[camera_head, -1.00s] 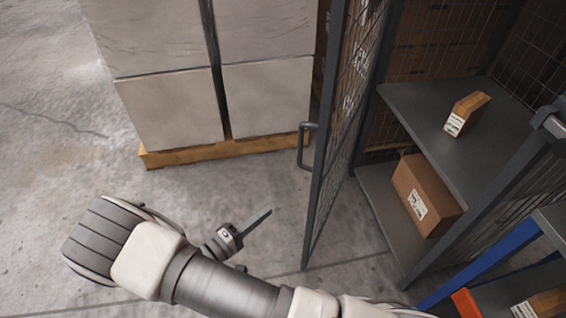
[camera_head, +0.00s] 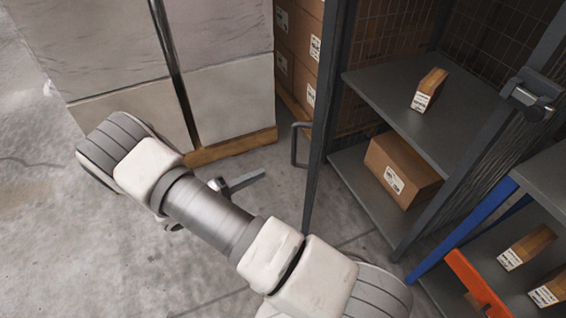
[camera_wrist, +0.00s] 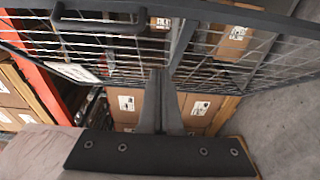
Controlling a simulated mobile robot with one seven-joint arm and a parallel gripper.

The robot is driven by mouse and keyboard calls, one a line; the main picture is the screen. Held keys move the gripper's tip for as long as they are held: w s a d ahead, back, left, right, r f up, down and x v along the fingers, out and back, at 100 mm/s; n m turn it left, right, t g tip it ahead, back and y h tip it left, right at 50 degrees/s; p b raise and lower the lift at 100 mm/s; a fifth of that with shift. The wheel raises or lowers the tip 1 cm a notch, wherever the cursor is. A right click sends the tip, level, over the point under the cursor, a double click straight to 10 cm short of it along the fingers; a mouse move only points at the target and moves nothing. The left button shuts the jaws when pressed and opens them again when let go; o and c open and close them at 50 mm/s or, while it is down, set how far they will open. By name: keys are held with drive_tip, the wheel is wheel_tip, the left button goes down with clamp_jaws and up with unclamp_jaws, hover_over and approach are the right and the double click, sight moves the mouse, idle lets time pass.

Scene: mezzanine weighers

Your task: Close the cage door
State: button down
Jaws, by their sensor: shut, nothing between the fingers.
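The cage door (camera_head: 323,110) is a dark metal frame with wire mesh. It stands open, seen nearly edge-on in the head view, with its bar handle (camera_head: 298,146) on its left side. The cage opening to its right is uncovered, showing the cage's grey shelves (camera_head: 372,79). My gripper (camera_head: 262,173) is shut and empty, left of the door and below the handle. In the wrist view its fingers (camera_wrist: 160,76) are together, and the door mesh (camera_wrist: 220,45) and handle (camera_wrist: 97,24) cross the upper picture. I cannot tell whether the fingertips touch the mesh.
A latch block (camera_head: 530,95) sits on the cage's right post. Cartons (camera_head: 402,170) stand on the cage shelves. A wrapped pallet load (camera_head: 235,100) stands behind my arm. A blue and orange rack (camera_head: 475,285) is at lower right. Floor below the door is clear.

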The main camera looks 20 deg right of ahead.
sight(301, 164)
drive_tip(key=d+b, duration=0.2)
drive_tip(key=d, duration=1)
drive_tip(key=shift+w, duration=0.1)
drive_tip(key=shift+s+d, duration=0.45)
drive_tip(key=shift+d, duration=0.15)
